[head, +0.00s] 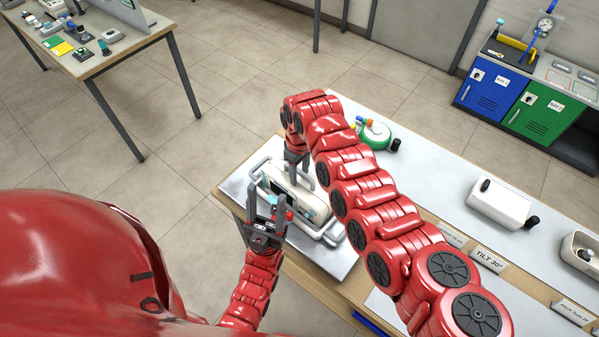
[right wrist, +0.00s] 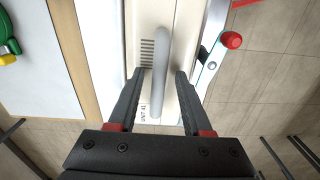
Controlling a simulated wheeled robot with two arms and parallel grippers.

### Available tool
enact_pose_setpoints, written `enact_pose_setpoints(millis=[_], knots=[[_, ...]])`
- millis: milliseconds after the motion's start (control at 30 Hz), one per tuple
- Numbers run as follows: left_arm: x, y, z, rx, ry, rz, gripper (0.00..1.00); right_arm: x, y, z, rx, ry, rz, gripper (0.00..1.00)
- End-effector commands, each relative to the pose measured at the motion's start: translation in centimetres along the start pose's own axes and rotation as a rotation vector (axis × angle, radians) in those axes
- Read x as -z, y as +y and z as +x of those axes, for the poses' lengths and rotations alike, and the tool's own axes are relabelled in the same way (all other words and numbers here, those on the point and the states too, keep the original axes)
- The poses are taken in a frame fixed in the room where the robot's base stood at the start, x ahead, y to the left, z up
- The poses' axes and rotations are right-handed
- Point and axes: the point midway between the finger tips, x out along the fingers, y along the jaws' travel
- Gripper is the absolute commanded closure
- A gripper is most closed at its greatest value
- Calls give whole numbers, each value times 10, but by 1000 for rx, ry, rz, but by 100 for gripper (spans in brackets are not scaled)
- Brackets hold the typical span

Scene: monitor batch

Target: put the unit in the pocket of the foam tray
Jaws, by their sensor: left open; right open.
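The unit (head: 300,193) is a long cream case lying within a grey tubular rail frame (head: 330,238) on a pale panel. In the right wrist view the unit (right wrist: 146,75) has a grey bar handle (right wrist: 160,60), vent slots and a "UNIT" label. My right gripper (head: 298,165) is above the unit. Its open fingers, seen in the right wrist view (right wrist: 160,76), stand on either side of the handle, with gaps visible. My left gripper (head: 266,200) is open near the unit's near-left end, by a red knob (right wrist: 231,40). I cannot make out a foam tray.
A green round device (head: 376,135) stands behind my right arm. A white box (head: 499,205) and a "TILT 30°" sign (head: 489,260) are farther right on the table. Blue and green cabinets (head: 541,113) stand at the back right. Another table (head: 100,60) is at upper left.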

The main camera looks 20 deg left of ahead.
Motion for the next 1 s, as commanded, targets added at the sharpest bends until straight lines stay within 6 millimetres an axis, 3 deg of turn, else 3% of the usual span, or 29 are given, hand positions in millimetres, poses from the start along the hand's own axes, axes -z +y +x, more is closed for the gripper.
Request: enact_pose_setpoints(millis=[167,400,500,700,1000], knots=[[-3,1,-15,0,0,0,46,1,2,-26,-4,10,2,50],[-7,2,-40,0,0,0,46,2,2,-86,-8,9,0,50],[-6,2,-38,0,0,0,46,1,1,-100,-3,4,-1,50],[-7,2,-40,0,0,0,46,0,1,-113,-1,1,1,50],[-7,2,-40,0,0,0,46,1,1,-114,0,8,3,50]])
